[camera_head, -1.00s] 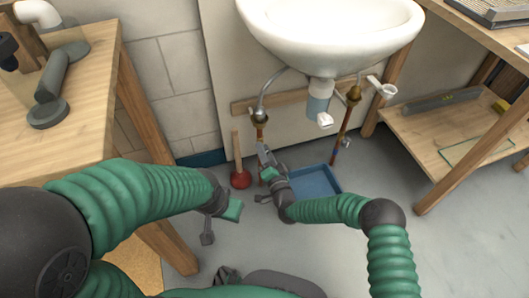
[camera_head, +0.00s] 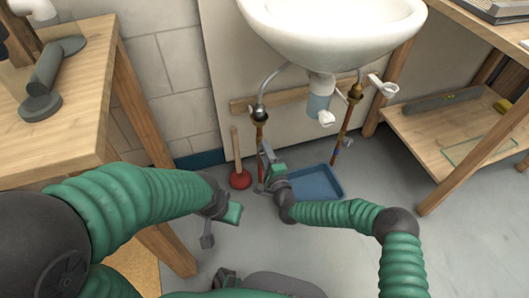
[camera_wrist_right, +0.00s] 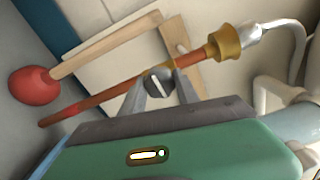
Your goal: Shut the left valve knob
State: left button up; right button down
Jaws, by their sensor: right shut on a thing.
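The left copper pipe (camera_head: 259,132) runs down below the sink, with a brass fitting at its top. In the right wrist view this pipe (camera_wrist_right: 95,103) crosses diagonally. The left valve knob (camera_wrist_right: 160,84) is a round dark grey disc with a pale bar across it. My right gripper (camera_wrist_right: 160,92) has its two fingers on either side of the knob and is shut on it. In the head view my right gripper (camera_head: 266,152) is at the pipe and hides the knob. My left gripper (camera_head: 208,238) hangs over the floor, away from the pipe; its jaw opening is unclear.
A red plunger (camera_head: 240,179) stands just left of the pipe. A blue tray (camera_head: 322,183) lies on the floor behind my right wrist. The sink (camera_head: 330,30) is above, and the right pipe (camera_head: 347,133) stands to the right. Wooden benches (camera_head: 85,95) flank both sides.

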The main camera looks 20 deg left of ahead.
jog(key=shift+d+f+m, duration=0.2)
jog(key=shift+f+m, duration=0.1)
jog(key=shift+m, duration=0.2)
jog(key=c, duration=1)
grip_release()
jog(key=shift+f, duration=0.1)
jog(key=shift+c, duration=0.2)
jog(key=shift+o, duration=0.7)
jog(key=shift+r, duration=0.2)
jog(key=shift+a, duration=0.1)
jog(key=p+v, duration=0.9)
jog(key=v, duration=0.8)
jog(key=shift+w, duration=0.1)
